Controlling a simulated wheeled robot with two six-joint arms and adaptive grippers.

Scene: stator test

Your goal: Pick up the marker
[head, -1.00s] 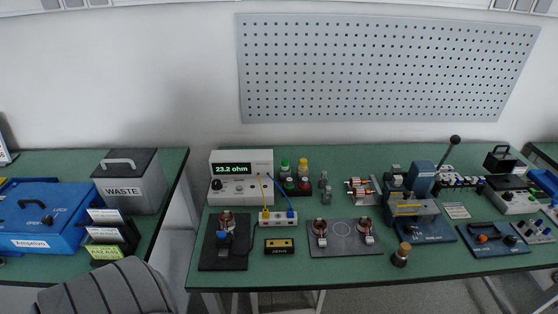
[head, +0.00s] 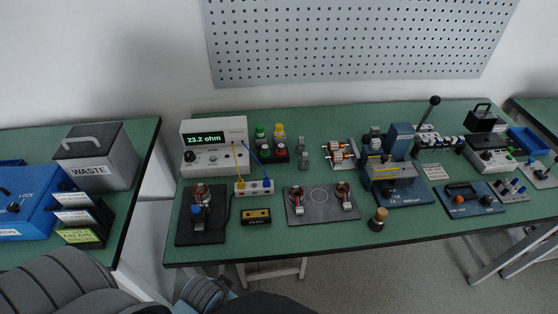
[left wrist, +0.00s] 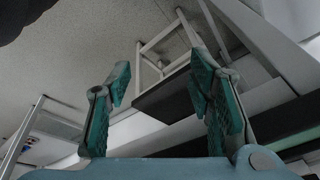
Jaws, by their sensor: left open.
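I cannot pick out a marker with certainty in either view. A small dark cylinder with a tan top (head: 378,219) stands near the front edge of the green bench (head: 285,240); I cannot tell what it is. My left gripper (left wrist: 158,92) is open and empty in the left wrist view, its two teal-padded fingers apart. Behind them are pale floor, a white frame and a dark panel. The fingers do not show in the head view, where only grey parts of my arms reach in at the bottom. My right gripper is not in view.
A meter (head: 214,158) reading 23.2 ohm, a grey plate with two copper-wound parts (head: 320,214) and a blue lever press (head: 402,180) crowd the bench. A waste bin (head: 97,158) stands on the left table. A gap separates the tables.

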